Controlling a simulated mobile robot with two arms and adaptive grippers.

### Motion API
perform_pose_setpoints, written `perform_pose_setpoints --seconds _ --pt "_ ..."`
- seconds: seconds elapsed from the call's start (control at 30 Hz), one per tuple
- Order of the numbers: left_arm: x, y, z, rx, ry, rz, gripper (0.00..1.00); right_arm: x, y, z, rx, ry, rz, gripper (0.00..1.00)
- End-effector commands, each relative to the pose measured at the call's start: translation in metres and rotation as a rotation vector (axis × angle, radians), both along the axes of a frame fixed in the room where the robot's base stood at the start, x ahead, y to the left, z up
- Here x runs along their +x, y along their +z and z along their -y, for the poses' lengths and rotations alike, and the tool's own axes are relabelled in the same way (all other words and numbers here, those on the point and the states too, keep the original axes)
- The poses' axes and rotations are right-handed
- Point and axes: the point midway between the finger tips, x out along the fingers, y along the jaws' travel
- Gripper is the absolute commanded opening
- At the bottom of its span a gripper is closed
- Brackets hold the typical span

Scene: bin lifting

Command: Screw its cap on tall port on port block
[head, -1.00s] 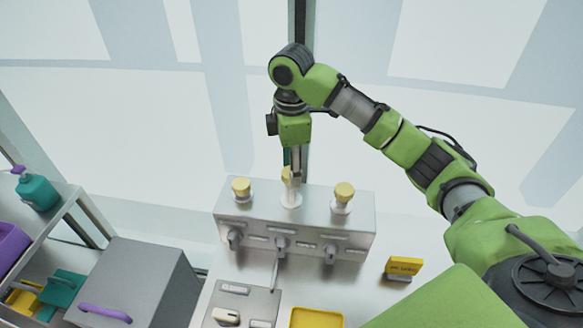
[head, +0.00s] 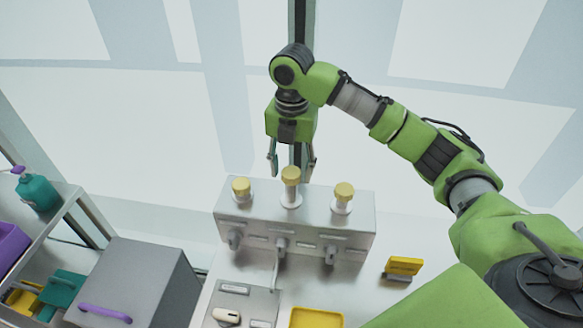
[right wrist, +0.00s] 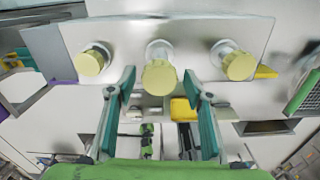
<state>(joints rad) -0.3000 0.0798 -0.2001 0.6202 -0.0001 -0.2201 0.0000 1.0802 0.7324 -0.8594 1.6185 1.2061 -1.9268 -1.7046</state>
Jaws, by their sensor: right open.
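The port block (head: 350,222) is a silver box with three white ports in a row, each topped by a yellow cap. The tall port (head: 291,197) is the middle one. Its yellow cap (head: 290,174) sits on top and looks upright; how tightly it is screwed I cannot tell. My right gripper (head: 291,172) is open above the block. Its two fingers hang down on either side of the middle cap, apart from it. In the right wrist view, the middle cap (right wrist: 160,77) lies between the spread teal fingertips. My left gripper is not in view.
The left port's cap (head: 241,185) and right port's cap (head: 344,190) stand close on either side. Levers (head: 281,245) line the block's front. A yellow sign (head: 403,266), yellow tray (head: 316,318) and grey box (head: 135,282) stand nearer.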

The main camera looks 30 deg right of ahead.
Motion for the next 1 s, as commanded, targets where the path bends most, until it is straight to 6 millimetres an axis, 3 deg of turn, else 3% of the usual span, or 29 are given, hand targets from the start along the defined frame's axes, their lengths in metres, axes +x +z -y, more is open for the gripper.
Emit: perform_pose_setpoints --seconds 0.1,0.2,0.23,0.47,1.0 --pt "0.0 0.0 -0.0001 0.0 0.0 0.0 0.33 0.0001 0.0001 0.0002 0.0 -0.002 0.0 0.44" --pt "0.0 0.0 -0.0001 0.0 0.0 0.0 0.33 0.0001 0.0001 0.0002 0.0 -0.003 0.0 0.18" --pt "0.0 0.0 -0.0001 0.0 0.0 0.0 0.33 0.0001 0.0001 0.0002 0.0 -0.004 0.0 0.16" --pt "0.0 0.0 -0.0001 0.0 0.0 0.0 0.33 0.0 -0.0001 0.0001 0.0 -0.054 0.001 0.16" --pt "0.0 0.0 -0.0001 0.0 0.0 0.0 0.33 -0.0001 -0.0009 0.0001 -0.001 -0.858 0.0 0.16"
